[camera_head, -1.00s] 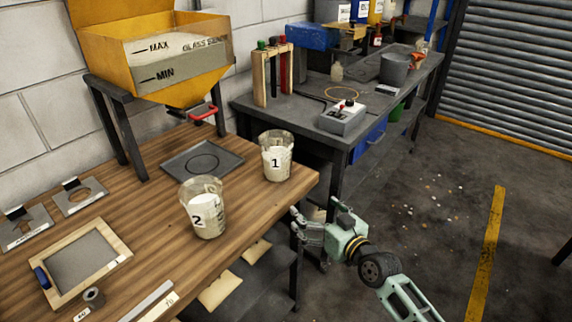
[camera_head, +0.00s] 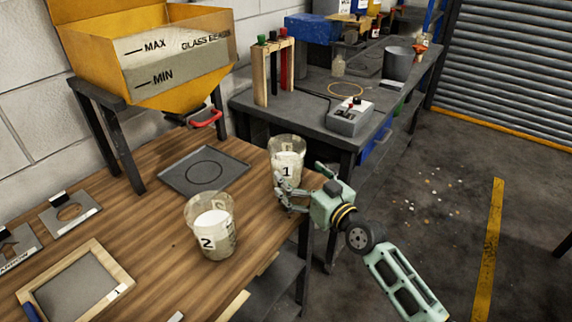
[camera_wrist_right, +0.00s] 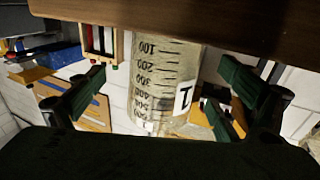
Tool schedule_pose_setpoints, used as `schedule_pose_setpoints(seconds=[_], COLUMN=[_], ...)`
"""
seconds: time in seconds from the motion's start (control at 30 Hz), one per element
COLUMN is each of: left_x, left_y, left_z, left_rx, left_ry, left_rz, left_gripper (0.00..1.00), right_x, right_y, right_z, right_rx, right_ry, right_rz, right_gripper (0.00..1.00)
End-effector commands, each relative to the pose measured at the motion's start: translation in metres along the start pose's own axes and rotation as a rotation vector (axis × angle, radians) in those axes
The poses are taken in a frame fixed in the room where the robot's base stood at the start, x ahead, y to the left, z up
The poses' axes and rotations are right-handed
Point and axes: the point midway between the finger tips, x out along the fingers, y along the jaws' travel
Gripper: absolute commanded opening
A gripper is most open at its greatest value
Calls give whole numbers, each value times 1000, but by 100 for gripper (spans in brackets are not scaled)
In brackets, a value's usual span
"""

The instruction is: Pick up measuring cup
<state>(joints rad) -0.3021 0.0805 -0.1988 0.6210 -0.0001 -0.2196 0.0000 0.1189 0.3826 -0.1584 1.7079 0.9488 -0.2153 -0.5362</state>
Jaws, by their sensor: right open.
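Two clear measuring cups with pale contents stand upright on the wooden table (camera_head: 165,240). Cup 1 (camera_head: 288,150) is near the table's right edge, and cup 2 (camera_head: 211,222) is nearer and to the left. My right gripper (camera_head: 283,190) is open at the near right side of cup 1. In the right wrist view, upside down, cup 1 (camera_wrist_right: 160,85) shows its scale and label between the two spread fingers of the right gripper (camera_wrist_right: 160,95). Contact with the cup is not visible. My left gripper is not in view.
A yellow hopper (camera_head: 175,85) with a red handle (camera_head: 206,118) stands at the back left, above a dark square tray (camera_head: 178,176). A wooden frame (camera_head: 120,275) lies at front left. A dark bench (camera_head: 268,112) with a control box (camera_head: 350,118) stands behind cup 1.

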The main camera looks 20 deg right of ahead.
Motion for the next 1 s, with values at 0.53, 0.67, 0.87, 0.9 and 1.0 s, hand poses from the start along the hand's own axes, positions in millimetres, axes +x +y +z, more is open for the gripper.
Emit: schedule_pose_setpoints(seconds=[0.53, 0.67, 0.87, 0.9, 1.0], left_x=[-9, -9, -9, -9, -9], left_y=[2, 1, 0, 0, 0], left_z=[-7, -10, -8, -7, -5], left_rx=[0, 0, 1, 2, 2], left_ry=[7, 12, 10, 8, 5], left_rz=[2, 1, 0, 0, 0], left_gripper=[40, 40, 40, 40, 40], right_x=[49, 48, 48, 48, 48], right_y=[-6, -6, -6, -5, -5], right_z=[-3, -3, -3, -3, -3], right_rx=[0, 0, 0, 0, 0], right_ry=[-1, -1, -1, 0, -1], right_rz=[-1, -1, 0, 0, 0], right_gripper=[94, 88, 71, 67, 58])
